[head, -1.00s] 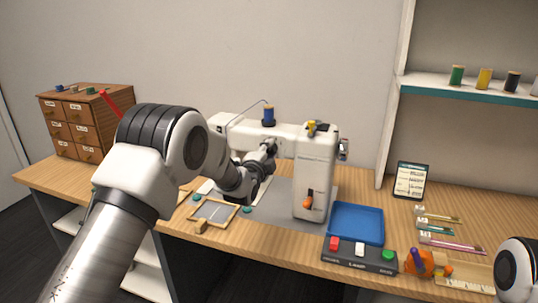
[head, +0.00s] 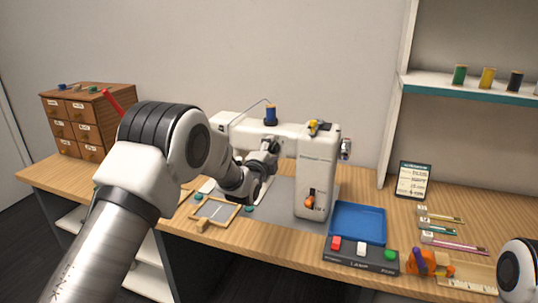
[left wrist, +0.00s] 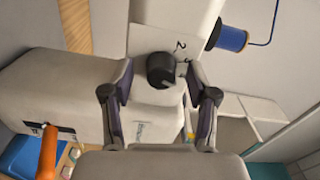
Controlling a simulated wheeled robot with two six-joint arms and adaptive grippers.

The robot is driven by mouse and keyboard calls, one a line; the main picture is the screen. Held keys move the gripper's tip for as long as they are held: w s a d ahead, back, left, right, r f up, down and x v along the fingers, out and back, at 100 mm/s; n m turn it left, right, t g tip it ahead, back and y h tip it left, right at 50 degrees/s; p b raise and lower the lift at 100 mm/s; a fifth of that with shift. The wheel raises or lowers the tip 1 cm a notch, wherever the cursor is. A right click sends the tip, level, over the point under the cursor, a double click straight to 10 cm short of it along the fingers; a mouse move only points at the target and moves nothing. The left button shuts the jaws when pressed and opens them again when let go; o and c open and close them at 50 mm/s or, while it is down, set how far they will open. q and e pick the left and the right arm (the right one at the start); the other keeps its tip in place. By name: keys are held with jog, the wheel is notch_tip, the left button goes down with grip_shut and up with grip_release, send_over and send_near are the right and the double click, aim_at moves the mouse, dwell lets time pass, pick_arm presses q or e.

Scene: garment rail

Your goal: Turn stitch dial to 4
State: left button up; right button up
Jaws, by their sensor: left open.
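The white sewing machine (head: 316,170) stands on the bench in the head view. In the left wrist view, a round black dial (left wrist: 161,70) sits on a pale plate of the machine, with a numeral that looks like 2 beside it. My left gripper (left wrist: 160,94) is open, with one finger on each side of the dial and visible gaps between fingers and dial. In the head view the left gripper (head: 271,148) is at the machine's front, and the dial is hidden there. My right gripper is out of view; only part of the right arm shows at the right edge.
An orange lever (head: 309,202) is on the machine's column. A blue tray (head: 358,224) and a box with coloured buttons (head: 345,257) lie to the right. A wooden frame (head: 214,212) lies at the front left. A blue spool (head: 271,115) tops the machine.

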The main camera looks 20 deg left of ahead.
pick_arm(q)
jog(key=s, duration=1.1)
jog(key=shift+s+a, duration=0.2)
jog(key=shift+s, duration=0.2)
